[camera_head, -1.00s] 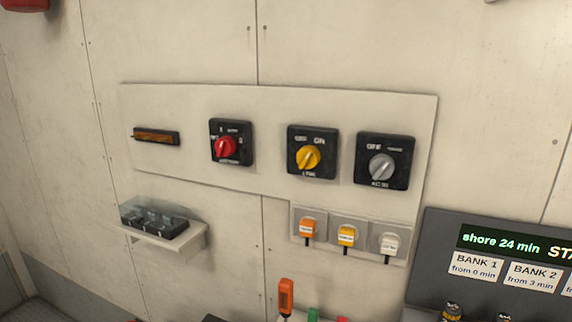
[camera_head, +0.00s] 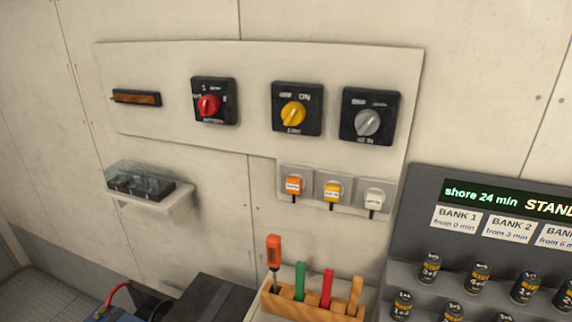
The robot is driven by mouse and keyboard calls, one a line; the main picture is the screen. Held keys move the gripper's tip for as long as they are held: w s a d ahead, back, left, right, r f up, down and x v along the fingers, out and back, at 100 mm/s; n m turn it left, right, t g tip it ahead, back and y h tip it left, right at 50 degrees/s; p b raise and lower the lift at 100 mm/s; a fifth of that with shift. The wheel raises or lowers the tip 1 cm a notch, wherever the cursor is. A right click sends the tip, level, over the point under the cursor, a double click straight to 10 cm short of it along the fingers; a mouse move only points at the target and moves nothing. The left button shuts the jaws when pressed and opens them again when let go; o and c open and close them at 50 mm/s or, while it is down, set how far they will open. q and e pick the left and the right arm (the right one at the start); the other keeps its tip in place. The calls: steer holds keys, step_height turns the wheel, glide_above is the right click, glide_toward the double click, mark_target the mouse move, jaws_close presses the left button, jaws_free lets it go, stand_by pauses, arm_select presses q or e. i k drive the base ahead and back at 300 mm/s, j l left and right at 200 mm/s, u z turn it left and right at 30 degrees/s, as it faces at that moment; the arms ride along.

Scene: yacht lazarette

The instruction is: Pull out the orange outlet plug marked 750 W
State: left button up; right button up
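The orange outlet plug (camera_head: 294,185) sits in the leftmost of three sockets below the switch panel, its dark cord hanging down. Its label is too small to read. A yellow plug (camera_head: 332,191) is in the middle socket and a white plug (camera_head: 374,198) in the right one. Neither of my grippers shows in the head view.
The switch panel (camera_head: 160,70) carries red, yellow and grey rotary switches. A wooden holder (camera_head: 310,304) with colored-handled tools stands below the sockets. A grey display rack (camera_head: 420,215) with several batteries is at right. A small shelf (camera_head: 180,203) juts out at left.

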mark_target(294, 184)
steer(key=z, duration=0.4)
steer(key=j+z, duration=0.3)
steer(key=j, duration=0.15)
steer(key=k+j+z, duration=0.15)
steer(key=j+z, duration=0.15)
steer(key=k+j+z, duration=0.1)
steer(key=j+z, duration=0.2)
steer(key=j, duration=0.2)
steer(key=k+j, duration=0.15)
steer(key=j, duration=0.2)
steer(key=k+j, duration=0.15)
steer(key=j, duration=0.2)
steer(key=k+j+z, duration=0.1)
steer(key=j, duration=0.25)
steer(key=k+j, duration=0.2)
steer(key=j, duration=0.15)
steer(key=k+j+z, duration=0.1)
steer(key=j, duration=0.25)
